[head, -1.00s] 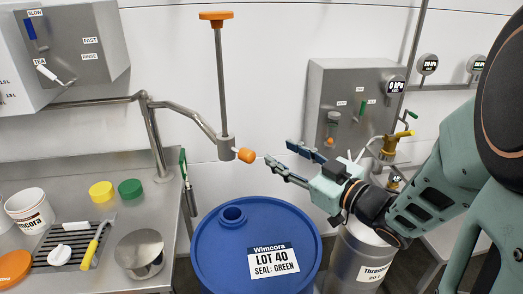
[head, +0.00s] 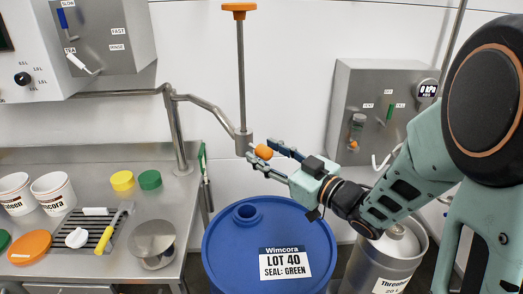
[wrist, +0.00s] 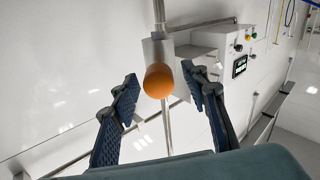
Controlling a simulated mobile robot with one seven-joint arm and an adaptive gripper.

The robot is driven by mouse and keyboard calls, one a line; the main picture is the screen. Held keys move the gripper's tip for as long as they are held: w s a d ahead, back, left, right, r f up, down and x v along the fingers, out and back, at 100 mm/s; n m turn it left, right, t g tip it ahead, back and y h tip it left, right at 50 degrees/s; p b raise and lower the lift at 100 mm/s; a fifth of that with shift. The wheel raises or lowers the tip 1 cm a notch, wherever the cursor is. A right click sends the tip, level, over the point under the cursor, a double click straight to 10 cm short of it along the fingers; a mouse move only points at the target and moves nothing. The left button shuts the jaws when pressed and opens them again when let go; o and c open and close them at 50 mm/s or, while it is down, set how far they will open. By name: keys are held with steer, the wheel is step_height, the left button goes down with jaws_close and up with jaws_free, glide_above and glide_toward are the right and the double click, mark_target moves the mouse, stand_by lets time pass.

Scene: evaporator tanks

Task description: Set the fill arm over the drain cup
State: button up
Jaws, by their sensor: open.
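The fill arm (head: 204,104) is a jointed steel pipe rising from the bench. Its end block (head: 243,142) carries a tall vertical rod with an orange top, and an orange knob (head: 263,152) sticks out toward me. The end block hangs above the back of the blue drum. My gripper (head: 264,154) is open, with the knob between its fingers. In the wrist view the knob (wrist: 158,80) sits between the fingertips (wrist: 158,76), with gaps on both sides. A round steel cup (head: 153,243), seemingly the drain cup, stands on the bench to the left.
The blue drum (head: 222,260) with a LOT 40 label stands below my gripper. Yellow and green caps (head: 149,179), a drain grate (head: 92,231), a yellow-handled tool and white buckets (head: 53,193) are on the bench. A steel container (head: 400,262) stands at the right.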

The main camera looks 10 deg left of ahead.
steer(key=shift+x, duration=0.95)
steer(key=shift+c, duration=0.3)
jaws_close()
